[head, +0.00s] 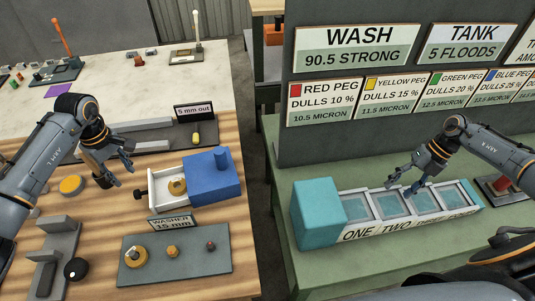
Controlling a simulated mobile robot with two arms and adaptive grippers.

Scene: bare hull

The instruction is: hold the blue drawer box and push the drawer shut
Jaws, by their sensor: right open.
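The blue drawer box (208,181) sits on the wooden table, with a blue knob (222,158) on top. Its pale drawer (158,186) stands pulled out to the left, holding a brass-coloured round part (177,187). The drawer's dark handle (141,195) is at its left end. My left gripper (124,177) is open and empty, above and left of the handle, apart from it. My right gripper (398,190) is open over the compartment tray (400,222) on the green bench, far from the box. Whether it touches anything there I cannot tell.
A grey plate (175,270) with several small parts and a "WASHER 15 mm" sign (171,222) lie in front of the box. Behind it are a dark tray (155,152) and a "5 mm out" sign (194,111). A gap separates table and green bench.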

